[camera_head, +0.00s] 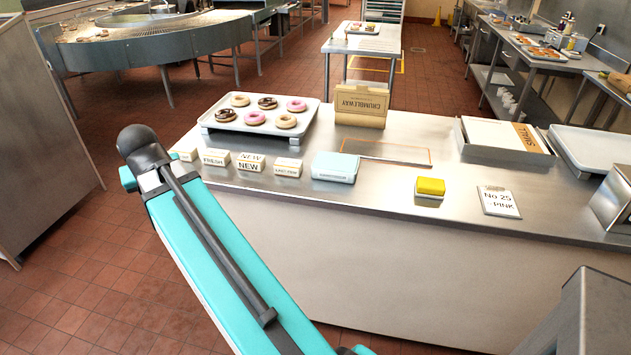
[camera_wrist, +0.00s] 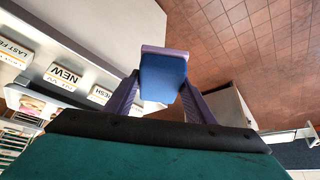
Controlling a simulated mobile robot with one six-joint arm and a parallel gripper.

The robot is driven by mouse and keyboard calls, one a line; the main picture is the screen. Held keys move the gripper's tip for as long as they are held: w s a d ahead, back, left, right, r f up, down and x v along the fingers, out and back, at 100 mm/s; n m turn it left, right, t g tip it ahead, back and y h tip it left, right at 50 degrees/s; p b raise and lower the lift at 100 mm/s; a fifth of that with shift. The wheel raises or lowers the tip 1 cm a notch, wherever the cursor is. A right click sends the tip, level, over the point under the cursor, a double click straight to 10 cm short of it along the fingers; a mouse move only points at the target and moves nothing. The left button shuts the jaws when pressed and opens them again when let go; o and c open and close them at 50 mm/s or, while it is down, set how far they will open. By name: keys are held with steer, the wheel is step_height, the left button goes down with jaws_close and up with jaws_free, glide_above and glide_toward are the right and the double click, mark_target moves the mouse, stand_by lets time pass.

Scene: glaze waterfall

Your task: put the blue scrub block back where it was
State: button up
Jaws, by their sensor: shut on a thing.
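In the wrist view my gripper (camera_wrist: 161,88) is shut on a blue block (camera_wrist: 163,76) with a paler purple edge, held between its two purple fingers. The block is in the air; the counter with its sign blocks lies to the left and the tiled floor shows beyond. In the head view the held block and the fingers do not show; only my teal arm rises at the left of the counter (camera_head: 330,240). A yellow block (camera_head: 430,186) with a pale base sits on the counter's front part.
Sign blocks, including NEW (camera_head: 250,163) and LAST FEW (camera_head: 288,168), line the counter's left front, beside a pale-blue box (camera_head: 335,167). Behind are a donut tray (camera_head: 220,125), a brown Crumbleway box (camera_head: 360,106) and an orange-edged rectangle (camera_head: 386,152). A No 25 Pink card (camera_head: 497,201) lies right.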

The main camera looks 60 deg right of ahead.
steer(key=s+d+m+g+h, duration=0.15)
steer(key=s+d+m, duration=0.3)
steer(key=d, duration=0.65)
steer(key=s+d+m+g+h, duration=0.1)
steer(key=s+d+m+g, duration=0.3)
steer(key=d, duration=0.6)
steer(key=s+d+m+t+h, duration=0.1)
steer(key=s+d+m, duration=0.2)
steer(key=s+d, duration=0.55)
steer(key=s+d+r+m+g+y, duration=0.1)
steer(key=s+d+m+g, duration=0.4)
steer(key=s+d, duration=1.5)
steer(key=s+m+y, duration=0.1)
steer(key=s+m, duration=0.2)
steer(key=m, duration=0.2)
steer(key=shift+d, duration=0.4)
steer(key=shift+f+p, duration=0.95)
steer(key=shift+f, duration=2.1)
steer(key=shift+f, duration=0.15)
steer(key=shift+f+p, duration=0.55)
steer(key=shift+f, duration=1.2)
